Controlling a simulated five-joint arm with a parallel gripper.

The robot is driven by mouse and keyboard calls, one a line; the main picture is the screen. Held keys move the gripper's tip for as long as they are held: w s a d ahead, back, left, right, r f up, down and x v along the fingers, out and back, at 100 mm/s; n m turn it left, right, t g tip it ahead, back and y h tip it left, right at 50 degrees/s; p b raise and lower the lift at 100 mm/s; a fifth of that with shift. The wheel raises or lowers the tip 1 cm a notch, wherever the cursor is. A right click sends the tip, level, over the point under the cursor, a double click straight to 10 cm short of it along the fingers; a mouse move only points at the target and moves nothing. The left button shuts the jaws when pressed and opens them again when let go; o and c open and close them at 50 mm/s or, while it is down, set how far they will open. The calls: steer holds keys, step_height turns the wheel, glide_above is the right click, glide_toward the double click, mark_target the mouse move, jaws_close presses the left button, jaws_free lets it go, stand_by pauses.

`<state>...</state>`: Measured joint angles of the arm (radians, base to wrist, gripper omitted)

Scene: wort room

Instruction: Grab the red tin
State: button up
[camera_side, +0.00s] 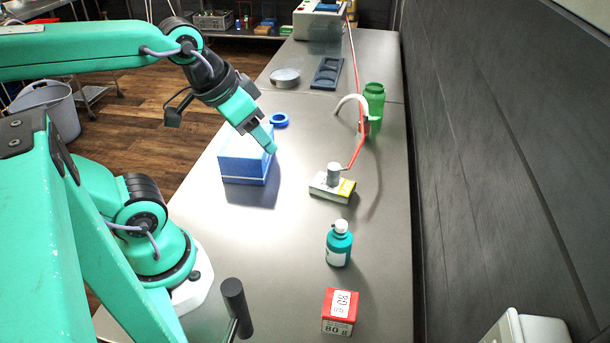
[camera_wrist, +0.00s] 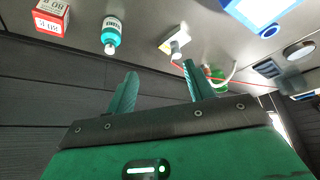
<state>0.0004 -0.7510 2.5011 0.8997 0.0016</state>
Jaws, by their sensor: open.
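The red tin (camera_side: 338,322) is a small box with a white label reading "80 g". It stands upright near the front end of the grey bench in the side view. It also shows in the wrist view, cut by the top left edge (camera_wrist: 38,22). My gripper (camera_side: 270,148) is in the air beside the blue box, well away from the tin toward the back left. In the wrist view the two green fingers of my gripper (camera_wrist: 160,82) are spread apart with nothing between them.
A teal bottle (camera_side: 339,246) stands just behind the tin. A white and yellow block (camera_side: 325,186) with a red hose, a blue box (camera_side: 242,165) and a green bottle (camera_side: 375,100) are farther back. A black post (camera_side: 235,300) rises at the front left. A dark wall (camera_side: 480,170) borders the bench's right.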

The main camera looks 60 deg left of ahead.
stand_by(0.4)
steer(key=o, duration=0.5)
steer(key=n+g, duration=0.5)
steer(key=n, duration=0.3)
glide_above(341, 305)
steer(key=f, duration=1.5)
steer(key=shift+w+a+f, duration=0.15)
steer(key=shift+w+a, duration=0.1)
steer(key=shift+a, duration=0.1)
steer(key=shift+s+d+f+n+g, duration=0.25)
steer(key=shift+d+f+n+g, duration=0.05)
steer(key=shift+d+f+n, duration=0.1)
steer(key=shift+f, duration=1.25)
steer(key=shift+f, duration=0.15)
